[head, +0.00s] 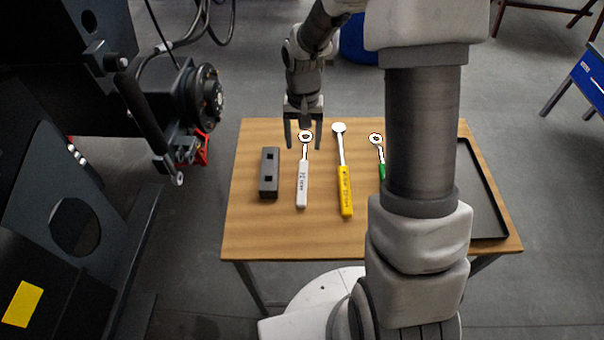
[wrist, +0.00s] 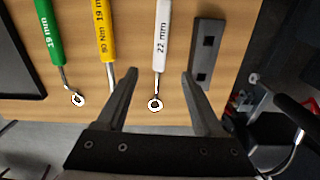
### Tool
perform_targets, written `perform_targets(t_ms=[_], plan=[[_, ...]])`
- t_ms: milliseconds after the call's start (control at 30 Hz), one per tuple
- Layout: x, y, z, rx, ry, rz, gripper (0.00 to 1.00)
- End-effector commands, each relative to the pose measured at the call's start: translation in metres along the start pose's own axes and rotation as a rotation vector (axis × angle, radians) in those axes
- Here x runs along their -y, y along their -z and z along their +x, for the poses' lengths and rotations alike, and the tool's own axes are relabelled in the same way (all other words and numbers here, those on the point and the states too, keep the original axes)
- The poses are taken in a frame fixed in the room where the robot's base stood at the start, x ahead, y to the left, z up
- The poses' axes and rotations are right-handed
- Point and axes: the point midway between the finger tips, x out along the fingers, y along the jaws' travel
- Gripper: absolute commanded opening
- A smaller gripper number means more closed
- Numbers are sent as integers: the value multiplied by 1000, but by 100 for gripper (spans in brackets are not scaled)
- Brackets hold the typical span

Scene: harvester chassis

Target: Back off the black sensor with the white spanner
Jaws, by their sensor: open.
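The white spanner (head: 302,185), marked 22 mm, lies on the wooden table with its ring end toward the far edge. In the wrist view the white spanner (wrist: 161,42) appears between my fingers, its ring end closer to the palm. My gripper (head: 303,146) is open and empty above the far edge of the table, over the ring end; it also shows in the wrist view (wrist: 160,74). No contact with the spanner shows. Dark fittings are on the chassis at left; I cannot tell which is the black sensor.
A black slotted block (head: 269,172) lies left of the spanner. A yellow torque wrench (head: 345,190) and a green spanner (head: 377,141) lie to its right. A black tray (head: 484,190) is at the table's right. The dark chassis (head: 55,160), with a hub (head: 207,97), stands left.

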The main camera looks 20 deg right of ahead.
Motion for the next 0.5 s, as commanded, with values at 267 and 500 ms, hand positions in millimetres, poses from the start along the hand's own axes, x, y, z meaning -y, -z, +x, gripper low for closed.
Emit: perform_targets(t_ms=[267,500], plan=[[0,-1,56,3,-1,-1,69],[0,-1,72,0,0,0,69]])
